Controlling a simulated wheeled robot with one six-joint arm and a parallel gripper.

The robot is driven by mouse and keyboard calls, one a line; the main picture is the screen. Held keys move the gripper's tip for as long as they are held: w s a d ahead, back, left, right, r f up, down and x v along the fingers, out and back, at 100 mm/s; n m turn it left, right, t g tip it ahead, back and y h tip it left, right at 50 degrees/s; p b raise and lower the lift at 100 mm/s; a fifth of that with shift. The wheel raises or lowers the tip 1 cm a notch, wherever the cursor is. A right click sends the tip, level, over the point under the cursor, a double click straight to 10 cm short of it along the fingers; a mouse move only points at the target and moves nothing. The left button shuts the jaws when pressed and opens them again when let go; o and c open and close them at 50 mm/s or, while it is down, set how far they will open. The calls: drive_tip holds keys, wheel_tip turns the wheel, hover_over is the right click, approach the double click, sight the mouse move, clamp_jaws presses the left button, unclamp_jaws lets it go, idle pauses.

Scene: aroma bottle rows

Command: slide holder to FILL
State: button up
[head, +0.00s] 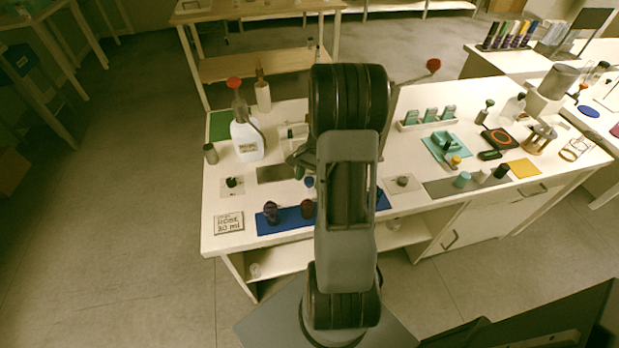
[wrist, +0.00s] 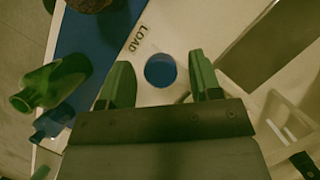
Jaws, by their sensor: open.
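In the wrist view my gripper (wrist: 160,82) is open, its two green fingers apart on either side of a round blue piece (wrist: 160,70). The blue piece lies beside the printed word LOAD (wrist: 138,39) on the pale surface. I cannot tell whether the blue piece is part of the holder, or whether the fingers touch it. In the head view my gripper (head: 299,160) is mostly hidden behind my arm, and a small blue spot (head: 309,182) shows just below it. No FILL marking is readable in either view.
A blue mat (head: 289,226) with dark bottles (head: 271,212) lies at the table's front. A card reading ROSE 30 ml (head: 229,222) is left of it. A large white bottle with a red top (head: 246,138) stands behind. A green bottle (wrist: 55,82) is left of my fingers.

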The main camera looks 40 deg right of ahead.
drive_tip(key=shift+c, duration=0.2)
clamp_jaws()
idle(0.4)
